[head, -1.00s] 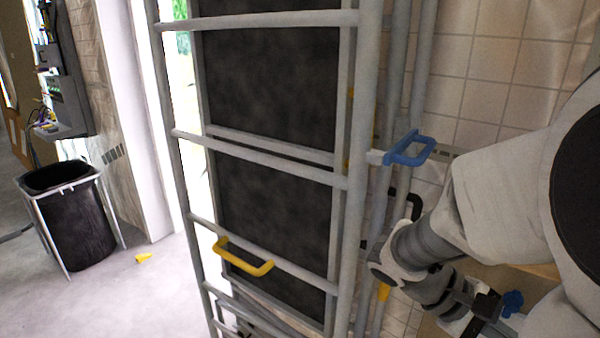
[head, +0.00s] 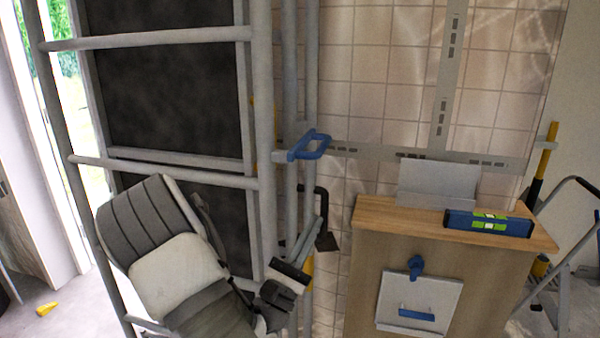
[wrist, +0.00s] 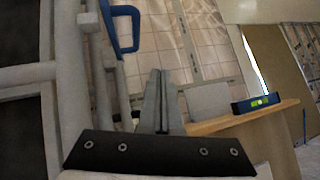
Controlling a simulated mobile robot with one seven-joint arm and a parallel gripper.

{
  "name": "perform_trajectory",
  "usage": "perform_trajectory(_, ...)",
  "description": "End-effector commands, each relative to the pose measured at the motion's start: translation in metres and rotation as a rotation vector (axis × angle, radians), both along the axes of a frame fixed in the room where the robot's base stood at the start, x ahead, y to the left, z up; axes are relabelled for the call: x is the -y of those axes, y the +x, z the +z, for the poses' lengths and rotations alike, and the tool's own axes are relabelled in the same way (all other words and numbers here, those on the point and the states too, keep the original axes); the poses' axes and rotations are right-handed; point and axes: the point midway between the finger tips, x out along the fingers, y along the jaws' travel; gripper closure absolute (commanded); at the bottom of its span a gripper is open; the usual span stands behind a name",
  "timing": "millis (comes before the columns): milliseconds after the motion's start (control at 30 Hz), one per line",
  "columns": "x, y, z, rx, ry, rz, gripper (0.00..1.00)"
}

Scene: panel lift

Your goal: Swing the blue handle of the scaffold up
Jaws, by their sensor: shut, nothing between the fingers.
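The blue handle (head: 309,145) sticks out to the right from an upright of the grey scaffold (head: 265,110) in the head view. It also shows at the top left of the wrist view (wrist: 122,25), beside the scaffold tube. My gripper (head: 308,238) is below the handle, close to the scaffold upright, and apart from the handle. In the wrist view its fingers (wrist: 159,88) are together and empty, pointing up the picture, to the right of and below the handle.
A wooden cabinet (head: 400,220) stands to the right, with a blue spirit level (head: 488,223) on top and a blue knob (head: 416,267) on its front. A black hooked bar (head: 322,200) is just behind my gripper. A stepladder (head: 565,260) stands at the far right.

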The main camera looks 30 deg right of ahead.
Motion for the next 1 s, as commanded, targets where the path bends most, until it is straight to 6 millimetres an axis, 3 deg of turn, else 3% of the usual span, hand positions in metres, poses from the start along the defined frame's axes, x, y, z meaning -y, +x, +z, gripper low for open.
perform_trajectory(200, -0.014, 0.018, -0.008, -0.048, -0.072, 0.086, 1.00)
perform_trajectory(633, -0.013, 0.020, -0.006, -0.050, -0.076, 0.093, 1.00)
perform_trajectory(767, -0.005, 0.023, 0.004, -0.046, -0.076, 0.092, 1.00)
perform_trajectory(1000, 0.025, 0.040, 0.038, -0.045, -0.076, 0.091, 1.00)
